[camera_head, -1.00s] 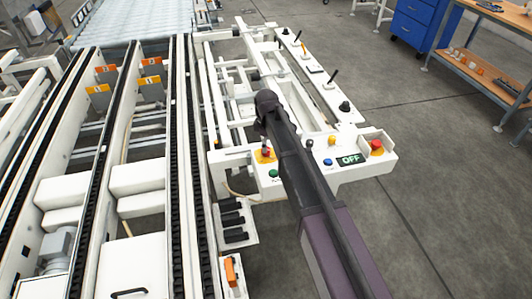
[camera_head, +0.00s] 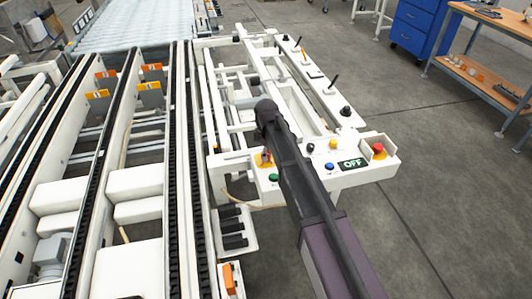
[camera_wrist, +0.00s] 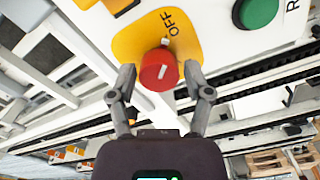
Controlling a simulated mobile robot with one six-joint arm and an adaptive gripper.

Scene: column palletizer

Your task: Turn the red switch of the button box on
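The red switch (camera_wrist: 159,70) is a round knob with a white mark, on a yellow plate (camera_wrist: 185,38) lettered OFF. In the wrist view my gripper (camera_wrist: 159,68) is open, with one fingertip on each side of the knob. I cannot tell whether the fingers touch it. In the head view the yellow plate (camera_head: 260,164) is at the left end of the white button box (camera_head: 300,192). My arm hides part of the box, and my fingers cannot be made out there. A display (camera_head: 352,164) on the box reads OFF.
A green button (camera_wrist: 258,12) lies right of the plate in the wrist view. Blue (camera_head: 329,167) and yellow (camera_head: 334,146) buttons and a red emergency knob (camera_head: 379,150) are farther right on the box. Conveyor rails (camera_head: 175,190) run along the left. Open floor lies right.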

